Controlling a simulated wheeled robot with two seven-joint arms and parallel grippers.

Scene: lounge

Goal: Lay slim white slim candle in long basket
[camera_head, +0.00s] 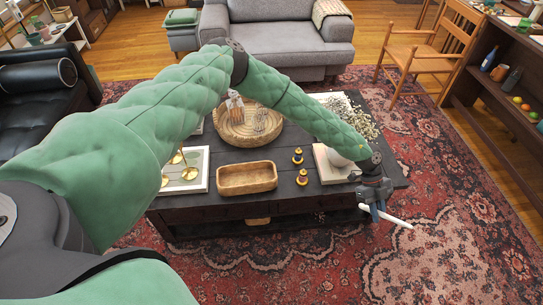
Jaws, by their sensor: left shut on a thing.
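The slim white candle (396,220) is held by my left gripper (378,211), beyond the front right corner of the dark coffee table, above the rug. The candle sticks out to the right of the fingers, tilted slightly down. My left gripper is shut on it. The long basket (247,191) is a light brown, rectangular tray with low walls near the table's front edge. It looks empty and lies to the left of my gripper. My right gripper is not in view.
The dark coffee table (290,200) also bears a round woven tray (232,134), a white tray with brass candle holders (200,178), two small dark and gold pieces (302,178), and a book partly behind my arm. A wooden chair (415,65) and shelf stand right.

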